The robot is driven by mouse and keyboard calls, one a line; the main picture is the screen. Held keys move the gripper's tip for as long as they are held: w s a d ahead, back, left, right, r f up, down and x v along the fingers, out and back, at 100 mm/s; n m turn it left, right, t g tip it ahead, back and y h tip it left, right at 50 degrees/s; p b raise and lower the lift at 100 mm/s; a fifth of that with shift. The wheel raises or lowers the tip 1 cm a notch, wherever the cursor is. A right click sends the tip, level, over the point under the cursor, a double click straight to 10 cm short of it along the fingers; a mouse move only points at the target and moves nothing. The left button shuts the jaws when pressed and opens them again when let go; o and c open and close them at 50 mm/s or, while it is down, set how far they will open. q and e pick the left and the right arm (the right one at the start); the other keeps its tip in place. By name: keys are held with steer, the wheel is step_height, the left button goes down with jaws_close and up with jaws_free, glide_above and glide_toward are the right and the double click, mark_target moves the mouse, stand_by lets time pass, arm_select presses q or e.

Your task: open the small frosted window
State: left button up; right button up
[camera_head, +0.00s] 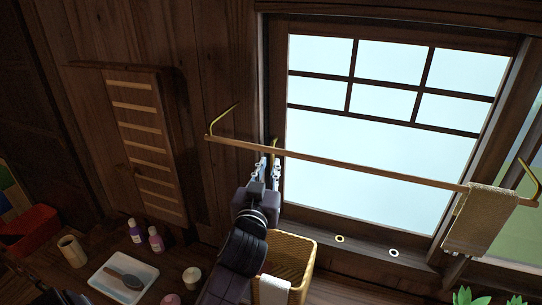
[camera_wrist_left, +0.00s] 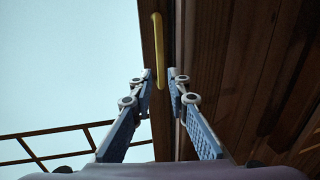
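The frosted window (camera_head: 375,165) has a dark wooden frame with a grid of small panes along its top. A brass handle (camera_wrist_left: 158,48) stands upright on the window's side frame; it also shows in the head view (camera_head: 275,146), just beyond my left gripper. My left gripper (camera_head: 269,163) is at the window's left edge. In the left wrist view its fingers (camera_wrist_left: 160,78) are apart, with the handle's lower end seen between the fingertips. I cannot tell whether either finger touches it. My right gripper is not in view.
A towel rail (camera_head: 340,170) crosses in front of the window, with a towel (camera_head: 478,220) at its right end. A wicker basket (camera_head: 290,255) stands below my left gripper. Bottles (camera_head: 155,238) and a white tray (camera_head: 124,279) are at lower left. A wooden rack (camera_head: 145,145) hangs left.

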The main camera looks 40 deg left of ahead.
mark_target(272, 157)
arm_select(q)
steer(key=x, duration=0.2)
steer(key=shift+w+a+p, duration=0.25)
steer(key=shift+w+p, duration=0.05)
steer(key=shift+w, duration=0.05)
steer(key=shift+w+a+f, duration=0.1)
steer(key=shift+w+a, duration=0.1)
steer(key=shift+w, duration=0.25)
steer(key=shift+c, duration=0.8)
jaws_close()
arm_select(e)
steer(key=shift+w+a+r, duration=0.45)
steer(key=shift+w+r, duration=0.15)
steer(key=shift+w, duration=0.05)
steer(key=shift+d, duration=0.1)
